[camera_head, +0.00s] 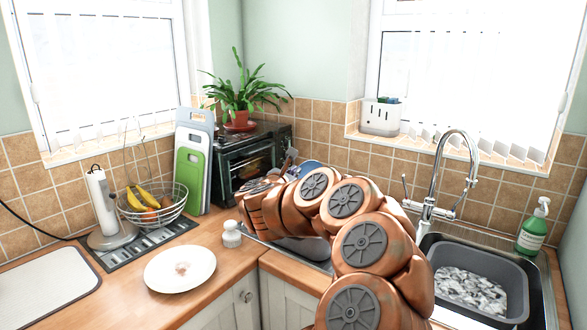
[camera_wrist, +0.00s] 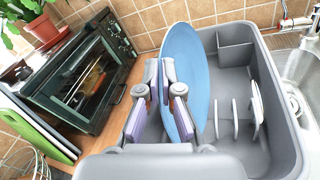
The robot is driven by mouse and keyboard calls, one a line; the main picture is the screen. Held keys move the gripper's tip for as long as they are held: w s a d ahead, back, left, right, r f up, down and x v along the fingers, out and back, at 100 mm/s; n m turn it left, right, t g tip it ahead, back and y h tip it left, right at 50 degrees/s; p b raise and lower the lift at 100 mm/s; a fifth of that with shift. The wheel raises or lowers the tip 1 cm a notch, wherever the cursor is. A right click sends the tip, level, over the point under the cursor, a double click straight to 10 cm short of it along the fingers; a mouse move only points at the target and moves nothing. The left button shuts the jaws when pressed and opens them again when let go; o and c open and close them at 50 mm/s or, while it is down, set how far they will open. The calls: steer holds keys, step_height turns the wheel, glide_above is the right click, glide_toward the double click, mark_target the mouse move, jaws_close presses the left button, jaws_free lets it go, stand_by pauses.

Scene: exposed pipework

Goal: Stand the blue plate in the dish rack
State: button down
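The blue plate (camera_wrist: 197,75) stands on edge, slightly tilted, in the left part of the grey dish rack (camera_wrist: 285,88) in the wrist view. A small blue piece of the plate (camera_head: 311,165) shows behind my arm in the head view. The plate's lower edge is partly hidden by the gripper. My arm hides most of the rack in the head view.
Several white plates or prongs (camera_wrist: 237,118) stand in the rack's right part. A toaster oven (camera_wrist: 85,75) is left of the rack. The sink (camera_head: 480,285) and tap (camera_head: 446,175) lie right. A white plate (camera_head: 180,268) and a shaker (camera_head: 231,234) sit on the counter.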

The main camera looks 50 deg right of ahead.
steer(key=shift+a+f+b, duration=0.1)
steer(key=shift+f+b, duration=1.65)
steer(key=shift+b, duration=0.65)
steer(key=shift+f, duration=0.2)
steer(key=c, duration=1.7)
jaws_free()
steer(key=shift+f, duration=0.1)
steer(key=o, duration=0.5)
steer(key=shift+r, duration=0.3)
steer(key=shift+c, duration=0.2)
steer(key=v, duration=1.1)
steer(key=shift+s+a, duration=0.2)
steer(key=shift+a, duration=0.2)
steer(key=shift+r, duration=0.1)
